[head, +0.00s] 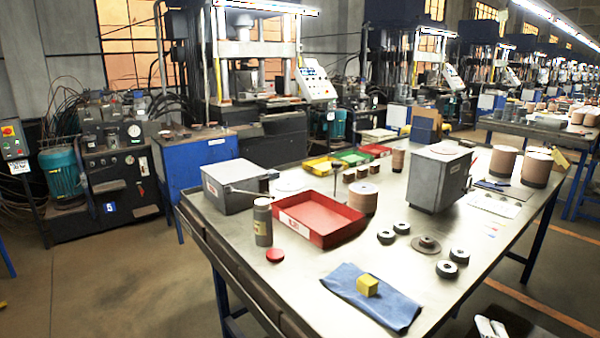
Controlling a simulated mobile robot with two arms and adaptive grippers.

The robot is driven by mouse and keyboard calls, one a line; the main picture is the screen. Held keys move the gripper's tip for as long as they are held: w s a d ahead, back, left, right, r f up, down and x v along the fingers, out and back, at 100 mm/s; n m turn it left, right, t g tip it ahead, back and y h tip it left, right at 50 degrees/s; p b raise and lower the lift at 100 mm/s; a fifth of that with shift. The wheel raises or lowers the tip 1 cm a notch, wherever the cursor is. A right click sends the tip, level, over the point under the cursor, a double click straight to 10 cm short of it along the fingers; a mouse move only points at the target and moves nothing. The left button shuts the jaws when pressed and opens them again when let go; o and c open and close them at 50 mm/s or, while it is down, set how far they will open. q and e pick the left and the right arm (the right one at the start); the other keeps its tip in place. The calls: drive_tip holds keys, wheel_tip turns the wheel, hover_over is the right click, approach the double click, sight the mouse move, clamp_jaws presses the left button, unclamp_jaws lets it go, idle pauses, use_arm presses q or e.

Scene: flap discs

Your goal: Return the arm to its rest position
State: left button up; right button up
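Neither my left nor my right gripper can be made out in the head view, and no arm crosses the work table (330,285). On the table, a yellow block (367,286) rests on a folded blue cloth (385,304) near the front. A red tray (320,222) stands left of the middle, and its floor looks empty. A grey-brown canister (263,222) stands upright by its near left corner, with a red cap-like disc (275,255) lying in front.
Several dark rings (446,269) lie right of the cloth. Grey boxes (235,188) (438,180) and brown disc stacks (536,168) stand farther back. A dark object with pale pieces (490,327) shows at the bottom right edge; I cannot tell what it is.

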drive_tip(key=s+a+f+m+g+y, duration=0.1)
drive_tip(key=s+a+f+m+g, duration=0.1)
drive_tip(key=s+f+m+g, duration=0.5)
drive_tip(key=s+a+f+m+g, duration=0.2)
drive_tip(key=s+f+g, duration=0.3)
drive_tip(key=f, duration=0.7)
drive_tip(key=s+a+f+g+y, duration=0.3)
drive_tip(key=s+a, duration=0.4)
drive_tip(key=s, duration=0.2)
wheel_tip(320, 180, down, 27)
drive_tip(key=s+g, duration=0.1)
drive_tip(key=s, duration=0.1)
drive_tip(key=s+d+f+g+p, duration=0.1)
drive_tip(key=s+d+f, duration=0.2)
drive_tip(key=s+f, duration=1.1)
drive_tip(key=shift+s+d+f, duration=0.15)
drive_tip(key=shift+s+f, duration=0.15)
drive_tip(key=shift+s, duration=0.8)
